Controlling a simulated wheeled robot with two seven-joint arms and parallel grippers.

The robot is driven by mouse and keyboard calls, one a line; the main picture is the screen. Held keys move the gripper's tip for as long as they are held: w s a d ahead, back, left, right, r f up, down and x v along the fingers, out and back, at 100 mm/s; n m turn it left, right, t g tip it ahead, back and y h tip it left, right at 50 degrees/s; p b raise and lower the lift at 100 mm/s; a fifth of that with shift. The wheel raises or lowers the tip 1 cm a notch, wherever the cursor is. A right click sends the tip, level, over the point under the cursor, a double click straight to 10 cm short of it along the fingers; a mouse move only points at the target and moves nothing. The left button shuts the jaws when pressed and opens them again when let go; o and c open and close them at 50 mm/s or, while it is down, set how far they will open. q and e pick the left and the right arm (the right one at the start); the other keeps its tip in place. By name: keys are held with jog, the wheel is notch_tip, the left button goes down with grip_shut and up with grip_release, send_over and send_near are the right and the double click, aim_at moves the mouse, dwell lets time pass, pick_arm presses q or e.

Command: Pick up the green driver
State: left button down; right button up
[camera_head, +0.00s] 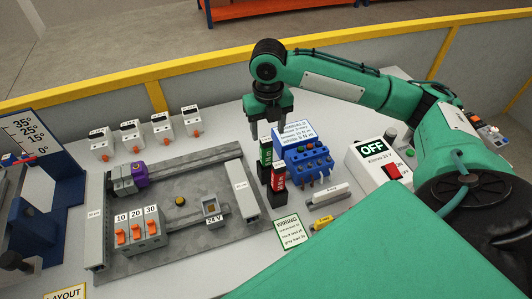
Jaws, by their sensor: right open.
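The green driver (265,152) stands upright in a dark holder, a labelled green block shape near the middle of the table. My right gripper (268,131) points down just above it, with its two fingers apart and nothing visibly held. From this angle I cannot tell whether the fingertips reach past the driver's top. A red driver (278,177) stands in front of the green one. My left gripper is not in view.
A blue block (305,160) with several holes stands close to the right of the drivers. A white box marked OFF (375,165) is further right. A grey mounting panel (180,245) with breakers (138,232) lies to the left. White labelled units (130,135) stand behind.

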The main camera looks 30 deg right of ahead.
aim_at(266, 141)
jog(key=shift+w+f, duration=0.15)
jog(key=shift+f, duration=0.6)
jog(key=shift+f+p, duration=0.75)
notch_tip(266, 141, down, 3)
jog(key=shift+w+r+p, duration=0.1)
jog(key=shift+r+p, duration=0.1)
jog(key=shift+p, duration=0.2)
jog(key=shift+f, duration=0.55)
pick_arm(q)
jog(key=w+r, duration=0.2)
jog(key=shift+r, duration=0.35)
pick_arm(e)
grip_shut()
